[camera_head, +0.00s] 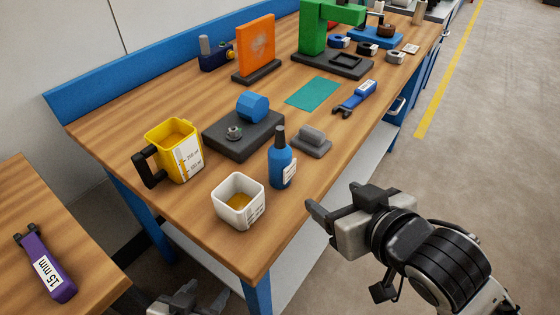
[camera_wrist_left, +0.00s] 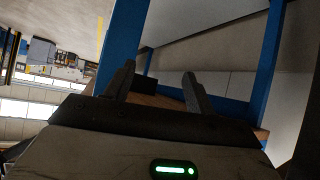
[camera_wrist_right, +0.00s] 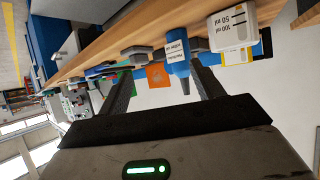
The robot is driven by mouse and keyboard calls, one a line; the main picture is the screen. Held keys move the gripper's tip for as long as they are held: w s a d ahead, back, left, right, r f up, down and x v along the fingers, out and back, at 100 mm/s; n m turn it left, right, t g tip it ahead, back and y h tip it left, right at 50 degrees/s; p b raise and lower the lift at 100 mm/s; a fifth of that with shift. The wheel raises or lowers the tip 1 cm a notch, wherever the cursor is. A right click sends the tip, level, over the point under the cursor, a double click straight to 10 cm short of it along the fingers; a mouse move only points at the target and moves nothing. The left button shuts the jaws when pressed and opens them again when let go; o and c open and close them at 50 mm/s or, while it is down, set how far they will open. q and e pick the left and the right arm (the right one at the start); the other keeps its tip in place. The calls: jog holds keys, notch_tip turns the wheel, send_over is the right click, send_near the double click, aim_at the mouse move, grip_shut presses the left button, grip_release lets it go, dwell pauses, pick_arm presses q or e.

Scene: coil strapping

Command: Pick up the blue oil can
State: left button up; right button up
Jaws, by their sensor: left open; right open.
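The blue oil can (camera_head: 281,165) stands upright near the front edge of the workbench, with a dark nozzle and a white label. In the right wrist view the can (camera_wrist_right: 176,57) appears between and beyond the fingers, not touched. My right gripper (camera_head: 337,203) is open and empty, off the bench's front edge, to the right of and nearer than the can. My left gripper (camera_head: 188,296) is low at the bottom of the head view, partly cut off. The left wrist view shows its fingers (camera_wrist_left: 158,75) apart and empty, below the bench top.
A white cup (camera_head: 238,203) stands left of the can, and a grey block (camera_head: 312,142) sits right of it. Behind are a dark base (camera_head: 225,145) with a blue knob and a yellow jug (camera_head: 184,150). The blue-framed bench edge lies between the right gripper and the can.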

aim_at(289, 161)
jog(key=shift+n+t+y, duration=0.4)
jog(key=shift+n+y, duration=0.1)
jog(key=shift+y, duration=0.3)
jog(key=w+a+b, duration=0.1)
jog(key=w+a, duration=0.1)
jog(key=w, duration=0.1)
jog(key=w+a+b, duration=0.3)
jog(key=w+a, duration=0.1)
jog(key=w, duration=0.1)
jog(key=shift+w+a+f+b, duration=0.35)
jog(key=shift+a+f, duration=0.05)
jog(key=shift+a+r+x, duration=0.1)
jog(key=shift+a+x, duration=0.1)
jog(key=shift+x, duration=1.3)
jog(key=shift+a+r+x, duration=0.15)
jog(key=shift+x, duration=1.35)
pick_arm(q)
jog(key=shift+w+d+f+n+t, duration=0.3)
jog(key=shift+d+f+n, duration=0.1)
jog(key=shift+f, duration=0.25)
pick_arm(e)
jog(key=shift+s, duration=0.15)
jog(key=c, duration=1.2)
